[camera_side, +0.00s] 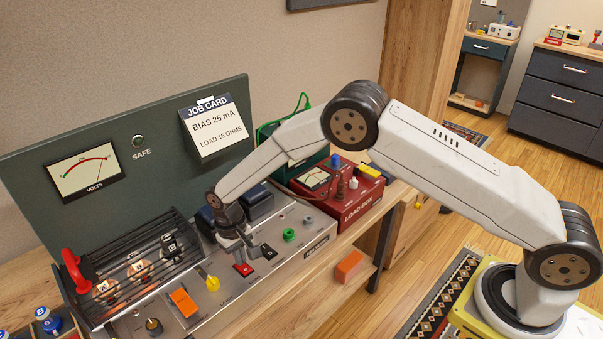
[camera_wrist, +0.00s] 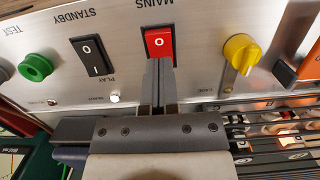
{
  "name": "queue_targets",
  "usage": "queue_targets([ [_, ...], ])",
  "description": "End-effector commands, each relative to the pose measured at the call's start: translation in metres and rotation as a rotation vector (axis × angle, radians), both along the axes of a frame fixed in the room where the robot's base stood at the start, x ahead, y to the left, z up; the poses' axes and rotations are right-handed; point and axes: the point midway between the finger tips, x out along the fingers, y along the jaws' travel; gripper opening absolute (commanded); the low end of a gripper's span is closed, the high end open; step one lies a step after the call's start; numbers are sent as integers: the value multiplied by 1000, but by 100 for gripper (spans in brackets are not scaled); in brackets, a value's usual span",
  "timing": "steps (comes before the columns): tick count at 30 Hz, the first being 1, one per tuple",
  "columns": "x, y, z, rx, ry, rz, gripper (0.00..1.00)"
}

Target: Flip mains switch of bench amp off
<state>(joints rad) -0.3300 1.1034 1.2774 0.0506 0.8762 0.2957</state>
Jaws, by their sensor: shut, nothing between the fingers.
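The bench amp (camera_side: 228,298) has a silver control panel in front of a dark green upright board. Its red mains switch (camera_wrist: 159,42) is a rocker under the word MAINS in the wrist view; an O mark shows, and the finger tips cover its near end. The switch also shows in the side view (camera_side: 243,269). My gripper (camera_wrist: 158,66) is shut and empty, its tips at the red switch's near edge; whether they touch it I cannot tell. In the side view my gripper (camera_side: 243,258) points down just above the switch.
The black standby switch (camera_wrist: 87,56) is beside the mains switch, with a green knob (camera_wrist: 35,67) beyond it. A yellow knob (camera_wrist: 240,53) is on the other side. A barred cage (camera_side: 140,262) covers the tubes. A red load box (camera_side: 347,207) stands to the right.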

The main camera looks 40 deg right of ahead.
Motion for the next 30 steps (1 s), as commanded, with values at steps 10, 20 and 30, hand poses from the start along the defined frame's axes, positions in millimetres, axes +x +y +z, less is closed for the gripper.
queue_targets([
  [10,7,0,51,1,-4,0,0],
  [20,13,0,104,1,-3,0,0],
  [30,16,0,128,0,-1,0,0],
])
